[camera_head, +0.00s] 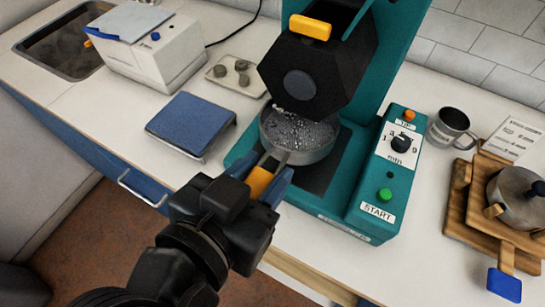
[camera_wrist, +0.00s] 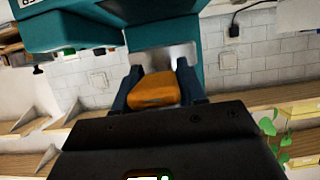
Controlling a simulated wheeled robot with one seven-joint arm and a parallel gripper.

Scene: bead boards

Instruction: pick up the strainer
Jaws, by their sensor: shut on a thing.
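The strainer (camera_head: 312,157) is a round grey metal bowl with an orange handle. Its bowl is under the black head of the teal machine (camera_head: 370,190), over the dark plate on the machine's base. I cannot tell whether the bowl touches the base. Speckled grey contents or mesh show inside it. My gripper (camera_head: 268,176) reaches in from the lower left and is shut on the orange handle. In the wrist view, the two blue fingers of my gripper (camera_wrist: 156,88) stand on either side of the strainer's orange handle (camera_wrist: 153,91). The bowl is mostly hidden there.
The machine's head (camera_head: 320,75) hangs close above the bowl, and its control panel (camera_head: 400,150) stands to the right. A blue-topped scale (camera_head: 191,124) and a small tray (camera_head: 220,72) lie left. A metal mug (camera_head: 449,128) and wooden boards (camera_head: 460,215) are right.

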